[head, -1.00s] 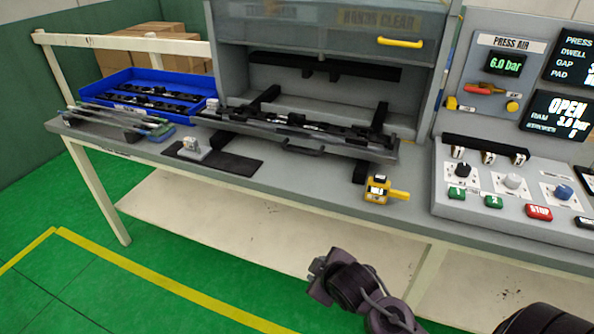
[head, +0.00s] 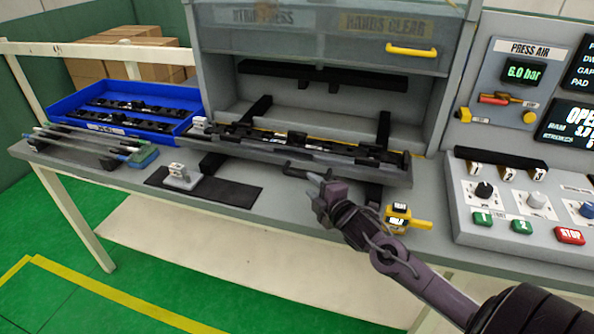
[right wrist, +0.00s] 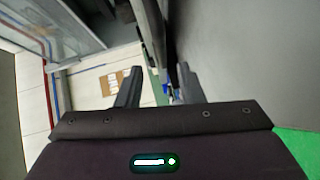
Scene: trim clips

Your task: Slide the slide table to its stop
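The slide table (head: 222,144) is a long grey tray with a black trim part (head: 310,146) on it. My left gripper is not in view.
The press hood (head: 330,35) with a yellow handle (head: 411,50) is raised above the slide table. A blue bin (head: 65,105) stands left, with rods nearby. A small clip block on a black mat (head: 225,192), a yellow device (head: 403,220) and a control panel (head: 520,215) are on the bench.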

